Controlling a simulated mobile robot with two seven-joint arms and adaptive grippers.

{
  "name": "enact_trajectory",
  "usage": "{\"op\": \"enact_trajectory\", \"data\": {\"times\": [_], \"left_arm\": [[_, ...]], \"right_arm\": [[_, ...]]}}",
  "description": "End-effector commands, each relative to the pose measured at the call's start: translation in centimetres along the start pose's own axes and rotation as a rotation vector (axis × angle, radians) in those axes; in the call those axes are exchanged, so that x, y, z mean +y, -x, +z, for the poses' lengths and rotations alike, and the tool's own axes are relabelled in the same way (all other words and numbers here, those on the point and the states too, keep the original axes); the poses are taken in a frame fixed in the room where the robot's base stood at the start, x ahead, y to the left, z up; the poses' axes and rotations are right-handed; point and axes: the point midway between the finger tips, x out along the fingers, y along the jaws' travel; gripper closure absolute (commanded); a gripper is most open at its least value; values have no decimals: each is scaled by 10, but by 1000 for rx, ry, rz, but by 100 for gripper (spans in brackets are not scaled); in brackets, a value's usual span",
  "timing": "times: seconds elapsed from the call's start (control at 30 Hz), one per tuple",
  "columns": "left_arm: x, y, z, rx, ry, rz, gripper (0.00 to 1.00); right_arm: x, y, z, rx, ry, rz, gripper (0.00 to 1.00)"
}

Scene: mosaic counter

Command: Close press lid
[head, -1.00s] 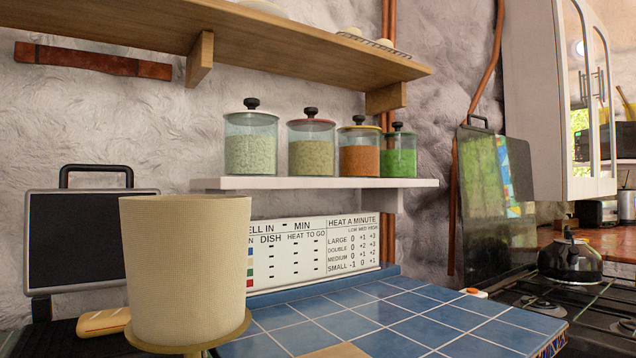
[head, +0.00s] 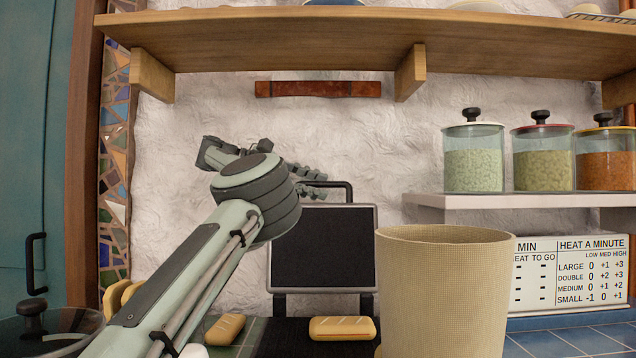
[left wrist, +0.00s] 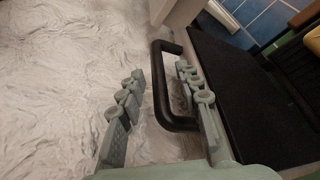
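The press lid (head: 323,247) stands upright and open at the back of the counter, a dark panel in a grey frame with a black handle (head: 349,188) on top. The dark lower plate (head: 285,340) of the press lies in front of it. My left gripper (head: 312,182) is at the lid's top edge by the handle. In the left wrist view the gripper (left wrist: 160,70) is open, its two fingers apart on either side of the black handle (left wrist: 160,92). I cannot tell whether either finger touches it. My right gripper is not in view.
A tall beige container (head: 440,295) stands close on the right of the press. Bread rolls (head: 342,328) lie at the press. A wooden shelf (head: 300,45) runs above, and glass jars (head: 474,160) stand on a white shelf at right. A glass lid (head: 45,335) is at lower left.

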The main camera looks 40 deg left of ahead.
Motion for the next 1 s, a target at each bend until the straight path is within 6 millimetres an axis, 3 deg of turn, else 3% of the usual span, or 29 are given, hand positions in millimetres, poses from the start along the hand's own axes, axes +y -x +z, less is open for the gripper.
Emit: {"op": "enact_trajectory", "data": {"times": [0.37, 0.63, 1.0], "left_arm": [[0, -8, 0, 1, 1, 1, 66], [0, -7, 0, 1, 1, 1, 99], [0, -7, -1, 1, 1, 1, 100]], "right_arm": [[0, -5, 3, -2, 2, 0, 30], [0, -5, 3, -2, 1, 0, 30], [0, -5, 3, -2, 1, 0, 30]]}}
